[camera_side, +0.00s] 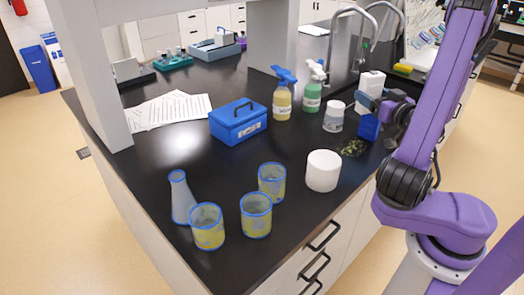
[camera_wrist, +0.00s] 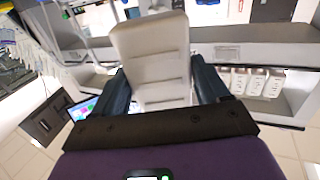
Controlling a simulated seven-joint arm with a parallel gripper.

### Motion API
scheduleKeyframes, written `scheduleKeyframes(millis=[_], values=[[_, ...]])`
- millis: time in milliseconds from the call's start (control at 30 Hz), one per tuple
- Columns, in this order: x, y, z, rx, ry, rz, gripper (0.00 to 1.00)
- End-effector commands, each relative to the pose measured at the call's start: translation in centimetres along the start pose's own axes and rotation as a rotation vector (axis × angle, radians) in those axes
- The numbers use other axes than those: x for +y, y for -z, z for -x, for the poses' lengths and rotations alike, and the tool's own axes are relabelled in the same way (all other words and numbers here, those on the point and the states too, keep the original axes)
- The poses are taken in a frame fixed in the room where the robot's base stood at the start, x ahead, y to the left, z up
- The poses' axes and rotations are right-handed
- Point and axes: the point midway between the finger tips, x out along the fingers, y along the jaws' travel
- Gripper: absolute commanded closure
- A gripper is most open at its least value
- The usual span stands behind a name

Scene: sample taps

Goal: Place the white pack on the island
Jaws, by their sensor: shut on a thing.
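The white pack (camera_side: 370,86) is held upright in my gripper (camera_side: 376,106) at the right side of the island, near the sink. In the wrist view the pack (camera_wrist: 155,55) stands between the two dark fingers of my gripper (camera_wrist: 160,75), which press on its two sides. The island (camera_side: 150,170) has a black top and white sides. The pack appears to be above the top; I cannot tell whether its lower end touches anything, since my gripper partly hides it.
A blue block (camera_side: 369,127) and a yellow-green speckled patch (camera_side: 353,147) are just below my gripper. A clear jar (camera_side: 334,116), spray bottles (camera_side: 312,92), a white cylinder (camera_side: 323,171), a blue box (camera_side: 238,122) and glassware (camera_side: 256,215) stand on the island.

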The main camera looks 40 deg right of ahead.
Motion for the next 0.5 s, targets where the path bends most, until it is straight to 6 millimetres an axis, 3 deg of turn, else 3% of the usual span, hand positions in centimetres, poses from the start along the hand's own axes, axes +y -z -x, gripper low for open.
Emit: scheduleKeyframes(millis=[200, 500], values=[[0.1, -3.0, -0.1, 0.013, -0.001, -0.005, 0.69], [0.0, -4.4, -0.1, 0.025, -0.002, 0.001, 0.69]])
